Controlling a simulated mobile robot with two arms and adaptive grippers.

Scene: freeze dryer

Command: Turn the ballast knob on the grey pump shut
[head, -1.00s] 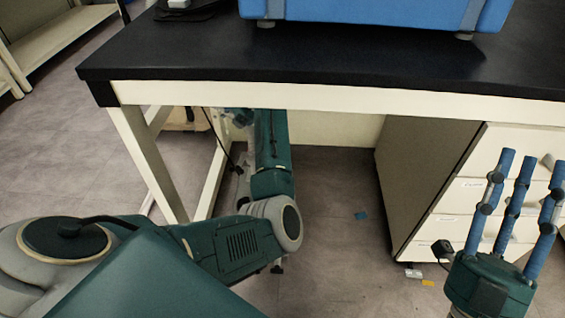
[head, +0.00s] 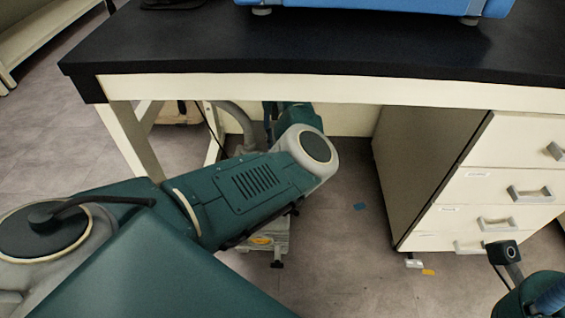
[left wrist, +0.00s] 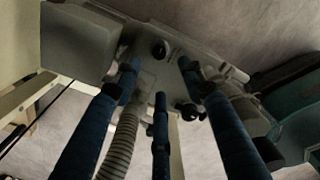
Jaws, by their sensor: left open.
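The grey pump (left wrist: 145,80) fills the upper middle of the left wrist view. Two dark round knobs show on it, an upper one (left wrist: 160,50) and a lower one (left wrist: 189,110); I cannot tell which is the ballast knob. My left gripper (left wrist: 158,80) is open, its three blue fingers spread towards the pump around the area between the knobs. Contact cannot be made out. In the head view, my left arm hides most of the pump; a low part with a yellow label (head: 262,241) shows below it. My right gripper (head: 545,295) is partly cut off at the lower right.
A black-topped bench (head: 300,50) stands over the pump area, with a blue machine on it. A drawer cabinet (head: 485,190) stands to the right. A ribbed hose (left wrist: 122,140) runs beside the left gripper's fingers. Floor between pump and cabinet is mostly clear.

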